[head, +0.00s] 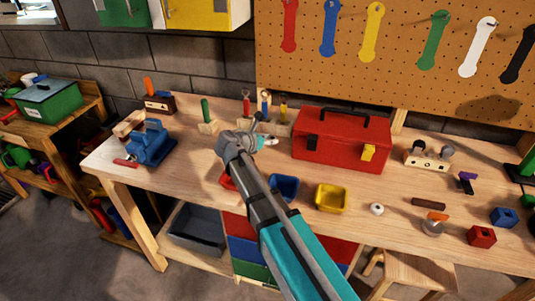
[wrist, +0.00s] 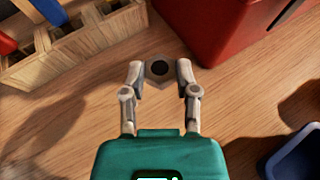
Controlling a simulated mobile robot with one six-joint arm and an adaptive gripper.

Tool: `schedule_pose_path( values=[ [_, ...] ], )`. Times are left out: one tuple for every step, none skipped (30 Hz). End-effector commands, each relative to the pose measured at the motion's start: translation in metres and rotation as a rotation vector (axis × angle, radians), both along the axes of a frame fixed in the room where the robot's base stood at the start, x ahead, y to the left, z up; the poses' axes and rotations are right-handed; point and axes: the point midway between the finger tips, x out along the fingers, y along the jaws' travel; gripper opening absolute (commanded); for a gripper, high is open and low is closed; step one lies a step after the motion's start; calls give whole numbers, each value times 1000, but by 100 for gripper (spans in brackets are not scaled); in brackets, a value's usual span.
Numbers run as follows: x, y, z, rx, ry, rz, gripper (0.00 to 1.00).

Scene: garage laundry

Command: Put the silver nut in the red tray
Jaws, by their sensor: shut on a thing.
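The silver nut (wrist: 158,84) is a grey hexagon with a dark round hole, seen in the wrist view between my fingertips. My gripper (wrist: 159,70) is shut on its sides. In the head view my gripper (head: 264,141) is over the back part of the bench, left of the red toolbox. I cannot tell how far the nut is above the wood. The red tray (head: 227,183) shows only as a small part beside my arm, which hides the rest. It lies nearer the bench's front edge than my gripper.
A blue tray (head: 286,185) and a yellow tray (head: 331,198) stand right of my arm. The red toolbox (head: 341,144) is close right of my gripper. Wooden holders (wrist: 75,45) with upright tools are close by at the back left. A blue vise (head: 151,144) stands farther left.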

Motion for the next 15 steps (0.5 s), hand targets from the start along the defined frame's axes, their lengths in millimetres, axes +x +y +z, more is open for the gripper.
schedule_pose_path(
  values=[
    [5, 1, -8, 0, 0, 0, 0],
    [7, 1, -10, 0, 0, 0, 0],
    [8, 2, -12, 0, 0, 0, 0],
    [9, 2, -13, 0, 0, 0, 0],
    [10, 2, -14, 0, 0, 0, 0],
    [11, 2, -15, 0, 0, 0, 0],
    [12, 2, -15, 0, 0, 0, 0],
    [12, 2, -15, 0, 0, 0, 0],
    [12, 2, -15, 0, 0, 0, 0],
    [12, 2, -15, 0, 0, 0, 0],
    [12, 2, -15, -1, 1, 0, 0],
    [12, 2, -15, -1, 1, 0, 0],
    [12, 2, -14, 0, 0, 1, 0],
    [12, 2, -14, 0, 0, 1, 0],
    [12, 2, -14, 0, 0, 1, 0]
  ],
)
